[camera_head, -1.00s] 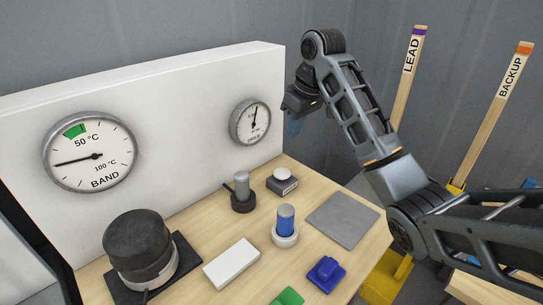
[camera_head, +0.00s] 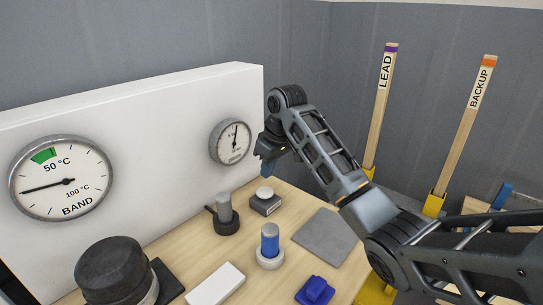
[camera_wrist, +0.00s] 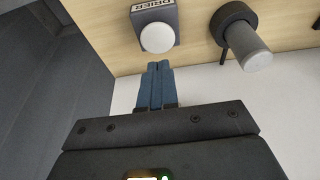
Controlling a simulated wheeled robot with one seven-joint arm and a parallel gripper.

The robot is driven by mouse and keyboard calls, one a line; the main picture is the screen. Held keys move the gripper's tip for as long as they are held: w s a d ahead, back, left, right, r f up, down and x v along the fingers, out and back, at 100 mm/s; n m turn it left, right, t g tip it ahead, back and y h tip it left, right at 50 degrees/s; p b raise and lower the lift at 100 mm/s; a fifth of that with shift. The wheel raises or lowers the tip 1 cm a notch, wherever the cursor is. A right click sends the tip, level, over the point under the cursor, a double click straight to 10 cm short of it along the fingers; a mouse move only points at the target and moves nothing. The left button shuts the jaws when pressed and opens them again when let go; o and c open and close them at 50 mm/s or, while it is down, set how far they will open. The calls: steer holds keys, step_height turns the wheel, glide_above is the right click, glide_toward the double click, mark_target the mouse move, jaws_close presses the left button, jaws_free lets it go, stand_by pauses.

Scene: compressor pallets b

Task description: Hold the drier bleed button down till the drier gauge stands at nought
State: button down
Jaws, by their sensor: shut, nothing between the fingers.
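The drier bleed button is a round white cap (camera_head: 265,191) on a small grey box (camera_head: 265,206). In the wrist view the cap (camera_wrist: 157,38) sits on the box (camera_wrist: 158,14), whose label reads DRIER. My gripper (camera_head: 267,170) is shut and empty, its blue fingers hanging just above the button in the head view. In the wrist view the fingertips (camera_wrist: 158,66) are just below the cap, apart from it in the picture. The small gauge (camera_head: 231,142) on the white panel has its needle pointing up, slightly right; its lettering is too small to read surely.
A grey post with a side lever (camera_head: 225,213) stands left of the button, also in the wrist view (camera_wrist: 243,40). A grey plate (camera_head: 323,237) lies right. The BAND gauge (camera_head: 61,178) is left.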

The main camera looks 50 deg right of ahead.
mark_target(267, 194)
steer(key=shift+s+x, duration=0.2)
steer(key=shift+x, duration=0.65)
steer(key=shift+s+x, duration=0.15)
steer(key=shift+x, duration=0.7)
steer(key=shift+s+x, duration=0.2)
steer(key=shift+x, duration=0.65)
steer(key=shift+f, duration=0.25)
steer(key=shift+s+f, duration=0.2)
steer(key=shift+f, duration=1.05)
steer(key=shift+a+f, duration=0.1)
steer(key=shift+w+r+p, duration=0.1)
steer(key=shift+r+p, duration=0.45)
steer(key=shift+p, duration=0.1)
step_height(267, 194, up, 4)
steer(key=p, duration=0.3)
steer(key=shift+w, duration=0.15)
steer(key=v, duration=1)
steer(key=shift+r+b, duration=0.2)
steer(key=shift+b, duration=0.2)
